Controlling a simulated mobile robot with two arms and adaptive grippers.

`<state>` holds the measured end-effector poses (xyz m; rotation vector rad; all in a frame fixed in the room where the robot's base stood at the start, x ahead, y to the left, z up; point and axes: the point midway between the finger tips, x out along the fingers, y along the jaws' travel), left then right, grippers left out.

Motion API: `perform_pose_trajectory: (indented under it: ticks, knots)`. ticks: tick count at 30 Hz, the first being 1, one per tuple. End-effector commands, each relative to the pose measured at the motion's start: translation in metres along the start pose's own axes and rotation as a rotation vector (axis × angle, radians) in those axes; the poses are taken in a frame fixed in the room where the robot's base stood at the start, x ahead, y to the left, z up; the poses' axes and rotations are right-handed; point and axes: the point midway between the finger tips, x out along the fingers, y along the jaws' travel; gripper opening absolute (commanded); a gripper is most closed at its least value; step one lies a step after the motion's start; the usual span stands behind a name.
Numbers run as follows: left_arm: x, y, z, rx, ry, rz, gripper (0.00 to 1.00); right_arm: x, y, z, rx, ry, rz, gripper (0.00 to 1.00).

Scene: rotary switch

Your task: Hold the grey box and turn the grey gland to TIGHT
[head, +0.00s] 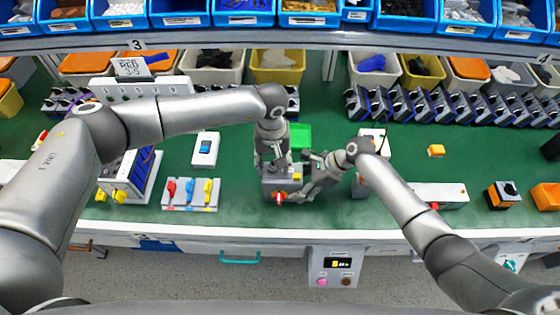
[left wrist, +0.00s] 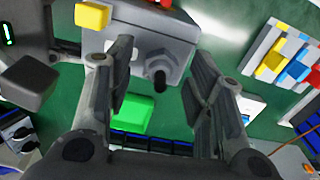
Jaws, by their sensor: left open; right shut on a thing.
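The grey box (head: 270,184) stands on the green bench in the head view, with a red knob (head: 279,197) at its front. It also shows at the top of the left wrist view (left wrist: 148,42), with a yellow part on it. The dark grey gland (left wrist: 157,79) sticks out of the box's side, between my left fingers in the picture. My left gripper (head: 274,163) is open above the box; no clear contact with the gland shows. My right gripper (head: 297,190) is shut on the box from its right side. The gland's marking is not readable.
A bright green block (head: 300,136) lies just behind the box. A panel with red, blue and yellow switches (head: 190,193) and a blue switch box (head: 205,149) stand to the left. Bins and a row of dark units line the back. Free bench lies further right.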

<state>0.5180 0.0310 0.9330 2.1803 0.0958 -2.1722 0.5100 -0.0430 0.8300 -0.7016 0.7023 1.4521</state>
Motion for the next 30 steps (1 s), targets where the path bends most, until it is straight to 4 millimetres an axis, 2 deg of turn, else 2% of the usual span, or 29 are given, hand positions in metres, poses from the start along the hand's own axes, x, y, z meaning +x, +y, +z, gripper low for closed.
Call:
perform_pose_trajectory:
  ticks: [8,24,30]
  knots:
    - [-0.005,0.000,0.000,-0.001,0.000,0.000,0.48,0.002,0.003,-0.004,0.001,0.008,0.006,0.38]
    - [-0.047,0.000,0.000,-0.001,0.000,0.000,0.48,0.002,0.003,-0.004,0.001,0.008,0.006,0.38]
    - [-0.055,0.000,0.000,-0.002,0.000,0.000,0.48,0.002,0.003,-0.004,0.001,0.008,0.006,0.38]
